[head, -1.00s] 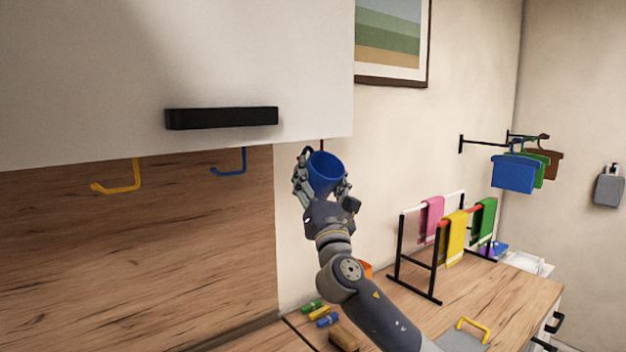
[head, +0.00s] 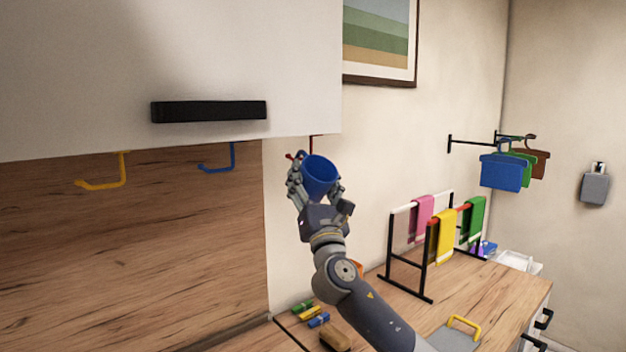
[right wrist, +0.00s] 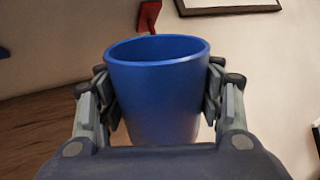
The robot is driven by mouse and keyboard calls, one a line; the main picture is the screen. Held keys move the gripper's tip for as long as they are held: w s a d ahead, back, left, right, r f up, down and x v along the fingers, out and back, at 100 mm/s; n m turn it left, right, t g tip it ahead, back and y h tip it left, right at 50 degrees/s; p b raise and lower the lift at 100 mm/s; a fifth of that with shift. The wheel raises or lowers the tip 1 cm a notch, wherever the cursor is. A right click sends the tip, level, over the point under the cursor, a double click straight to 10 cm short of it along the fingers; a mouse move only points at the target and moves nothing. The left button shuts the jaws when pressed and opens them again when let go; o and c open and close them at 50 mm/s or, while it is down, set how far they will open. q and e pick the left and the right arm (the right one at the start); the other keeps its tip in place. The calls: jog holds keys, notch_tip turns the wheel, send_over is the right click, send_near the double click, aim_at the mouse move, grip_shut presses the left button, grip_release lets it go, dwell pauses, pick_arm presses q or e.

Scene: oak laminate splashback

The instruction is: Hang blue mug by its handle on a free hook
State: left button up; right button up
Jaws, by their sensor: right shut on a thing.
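The blue mug (head: 319,178) is held up near the lower right corner of the white cabinet. My right gripper (head: 315,188) is shut on its body, with a finger on each side. The mug and the gripper (right wrist: 160,105) fill the middle of the right wrist view; the mug's handle is not visible in either view. Under the cabinet hang a yellow hook (head: 108,178), a blue hook (head: 221,163) and a red hook (head: 310,147). The yellow and blue hooks are bare. The red hook is just behind the mug and partly hidden by it. My left gripper is not in view.
The white cabinet (head: 230,60) with a black handle (head: 208,111) is above the hooks. A towel rack (head: 407,270) stands on the wooden counter (head: 480,295). Small coloured items and a brown block (head: 335,340) lie at the counter's left. A framed picture hangs on the wall.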

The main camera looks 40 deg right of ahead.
jog(key=o, duration=1.3)
jog(key=shift+o, duration=0.2)
jog(key=shift+f, duration=0.1)
jog(key=v, duration=1.2)
